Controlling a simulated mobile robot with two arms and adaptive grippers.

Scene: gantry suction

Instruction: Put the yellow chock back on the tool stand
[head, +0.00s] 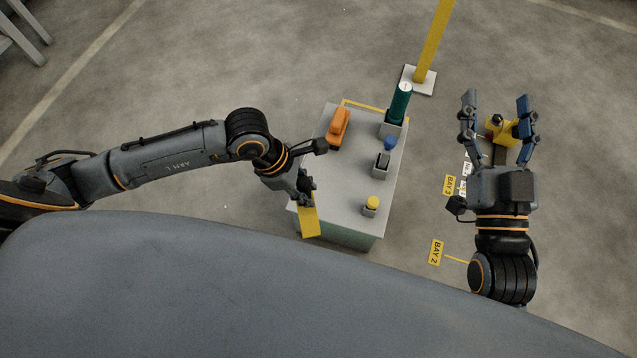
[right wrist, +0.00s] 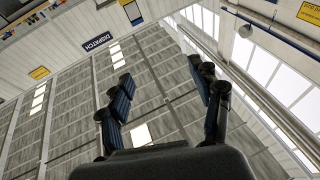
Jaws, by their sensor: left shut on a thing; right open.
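The yellow chock (head: 309,222) is in my left gripper (head: 305,203), which is shut on its upper end in the head view. The chock shows over the near-left corner of the tool stand (head: 338,180); whether it touches the top I cannot tell. The gripper hides part of it. My right gripper (head: 496,101) is open and empty, off to the right of the stand. Its spread fingers also show in the right wrist view (right wrist: 163,80), with only walls and windows beyond them.
On the stand are an orange tool (head: 339,125), a green cylinder (head: 400,101), a blue-topped item (head: 390,143), a dark item in a holder (head: 382,162) and a yellow-topped item (head: 372,203). A yellow post (head: 433,42) stands behind. The stand's middle-left top is clear.

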